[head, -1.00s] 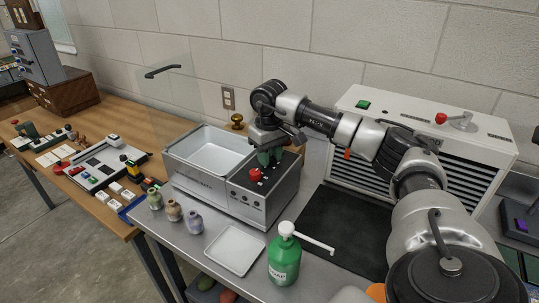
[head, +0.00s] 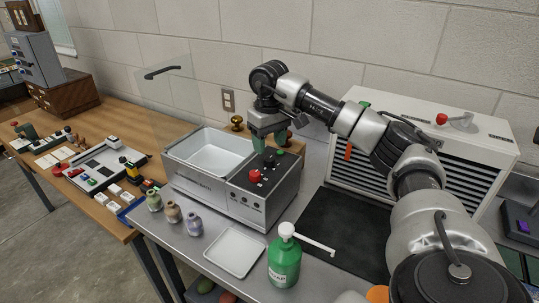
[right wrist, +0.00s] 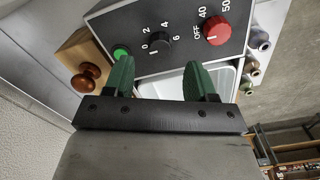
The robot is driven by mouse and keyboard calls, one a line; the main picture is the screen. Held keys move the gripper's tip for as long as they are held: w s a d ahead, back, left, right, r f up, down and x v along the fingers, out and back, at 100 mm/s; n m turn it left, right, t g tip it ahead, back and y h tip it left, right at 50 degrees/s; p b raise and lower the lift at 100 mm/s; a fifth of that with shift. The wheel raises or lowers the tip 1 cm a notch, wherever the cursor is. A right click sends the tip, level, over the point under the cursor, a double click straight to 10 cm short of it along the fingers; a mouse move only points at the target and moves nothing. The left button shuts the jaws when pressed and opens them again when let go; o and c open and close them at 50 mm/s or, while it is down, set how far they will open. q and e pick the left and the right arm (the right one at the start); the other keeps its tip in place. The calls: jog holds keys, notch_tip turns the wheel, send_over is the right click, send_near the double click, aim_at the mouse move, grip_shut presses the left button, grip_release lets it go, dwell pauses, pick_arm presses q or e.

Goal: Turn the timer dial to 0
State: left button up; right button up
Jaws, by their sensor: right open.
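The timer dial (right wrist: 160,44) is a black knob with the numbers 0, 2, 4 and 6 around it, in the right wrist view. A small white mark shows on its side near the 0; its exact setting is hard to read. In the head view the dial (head: 269,160) sits on the dark panel of a metal bath unit (head: 232,203), behind a red knob. My right gripper (head: 267,141) is above the back of the panel, apart from the dial. In the right wrist view its green fingers (right wrist: 158,80) are spread and empty. My left gripper is not in view.
A red knob (right wrist: 216,31) marked OFF, 40, 50 and a green button (right wrist: 120,51) flank the dial. A wooden block with a brass-coloured knob (head: 237,122) stands behind. A green pump bottle (head: 284,262), a white tray (head: 234,251) and small vases (head: 173,212) stand in front.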

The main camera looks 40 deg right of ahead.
aim_at(270, 158)
notch_tip(270, 158, up, 6)
jog(key=shift+r, duration=0.15)
dwell(0.6)
